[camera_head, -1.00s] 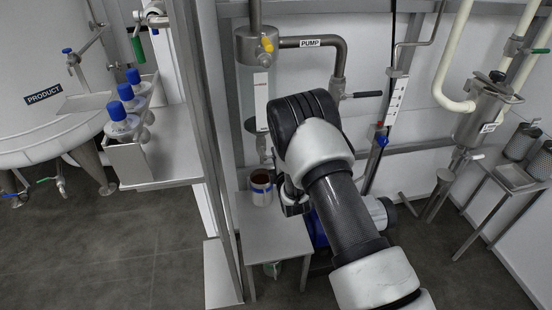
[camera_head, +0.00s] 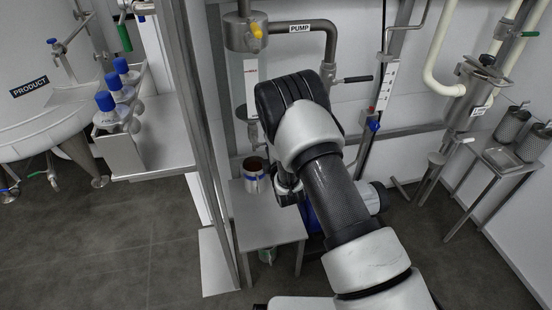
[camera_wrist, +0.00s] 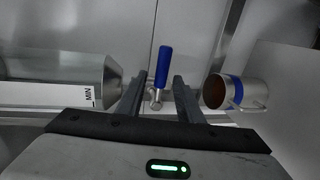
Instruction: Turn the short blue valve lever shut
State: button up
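The short blue valve lever (camera_wrist: 162,66) stands upright in the wrist view, on a small metal stem. My gripper (camera_wrist: 158,84) is open, with one dark finger on each side of the lever. Thin gaps show between the lever and both fingers, and nothing is gripped. In the head view my own arm hides this lever, and the fingers cannot be made out there.
A cup with a blue band (camera_wrist: 224,91) is close to the right finger. A cylinder marked MIN (camera_wrist: 70,80) lies left. In the head view the cup (camera_head: 254,176) stands on a small metal table (camera_head: 262,228); another blue handle (camera_head: 374,126) is on a pipe.

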jog(key=p+v, duration=0.2)
jog(key=v, duration=1.3)
jog(key=shift+s+r, duration=0.2)
jog(key=shift+s, duration=0.2)
jog(key=shift+d, duration=0.1)
jog(key=w+d+r+m+g+h, duration=0.1)
jog(key=d+r+m+g+h, duration=0.1)
jog(key=d+r+m, duration=0.5)
jog(key=r+m+g+h, duration=0.15)
jog(key=r+m, duration=0.35)
jog(key=r, duration=0.6)
jog(key=s+d+r+m+g, duration=0.2)
jog(key=s+d+r+m, duration=0.15)
jog(key=s, duration=0.55)
jog(key=s+d+r+m+g+p, duration=0.1)
jog(key=s+d+r+m+g, duration=0.15)
jog(key=s+r, duration=0.45)
jog(key=s+d+r+m+g, duration=0.2)
jog(key=s+m, duration=0.2)
jog(key=s, duration=0.7)
notch_tip(320, 180, up, 22)
jog(key=p, duration=2.1)
jog(key=shift+f+n+h, duration=0.2)
jog(key=shift+n+h, duration=0.1)
jog(key=shift+h, duration=0.15)
